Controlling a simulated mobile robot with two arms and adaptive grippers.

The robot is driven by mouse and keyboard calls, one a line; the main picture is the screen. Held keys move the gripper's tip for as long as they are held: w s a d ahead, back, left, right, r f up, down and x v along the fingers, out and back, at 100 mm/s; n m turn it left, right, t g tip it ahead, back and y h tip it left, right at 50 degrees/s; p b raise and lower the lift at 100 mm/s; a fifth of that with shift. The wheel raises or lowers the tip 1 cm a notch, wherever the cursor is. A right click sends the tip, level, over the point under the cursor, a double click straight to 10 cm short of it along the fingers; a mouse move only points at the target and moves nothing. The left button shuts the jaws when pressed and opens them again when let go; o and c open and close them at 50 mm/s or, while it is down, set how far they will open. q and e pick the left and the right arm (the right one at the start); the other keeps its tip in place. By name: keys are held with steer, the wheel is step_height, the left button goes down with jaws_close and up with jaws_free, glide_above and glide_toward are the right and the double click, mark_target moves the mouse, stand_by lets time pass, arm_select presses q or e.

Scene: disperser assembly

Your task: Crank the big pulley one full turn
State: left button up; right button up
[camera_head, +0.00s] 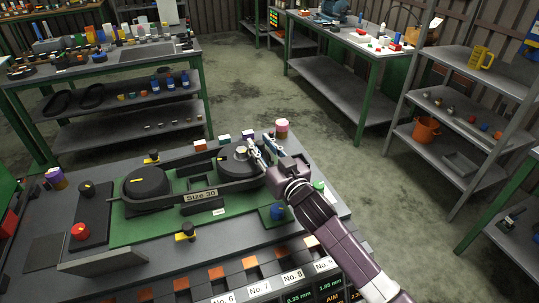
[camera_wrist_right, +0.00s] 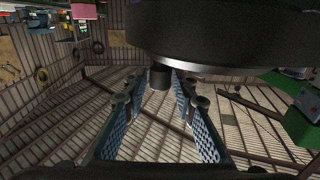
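The big pulley (camera_head: 229,163) is a dark disc with a lighter top at the right end of the bench assembly, and its dark side fills the top of the right wrist view (camera_wrist_right: 225,40). My right gripper (camera_head: 262,147) is at the pulley's right edge. In the wrist view its fingers (camera_wrist_right: 160,90) stand apart, with a short dark peg (camera_wrist_right: 159,78) showing between their tips and clear space on both sides. I cannot tell how far the peg lies from the pads. My left gripper is not in view.
A second black pulley (camera_head: 146,182) stands at the left, with a dark belt between the two. A "Size 30" label (camera_head: 201,195), a red button (camera_head: 80,231) and yellow-topped black knobs (camera_head: 186,232) are nearby. A pink-topped jar (camera_head: 282,127) stands behind my right gripper.

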steer(key=v, duration=1.1)
steer(key=shift+s, duration=0.2)
steer(key=shift+d+r, duration=0.1)
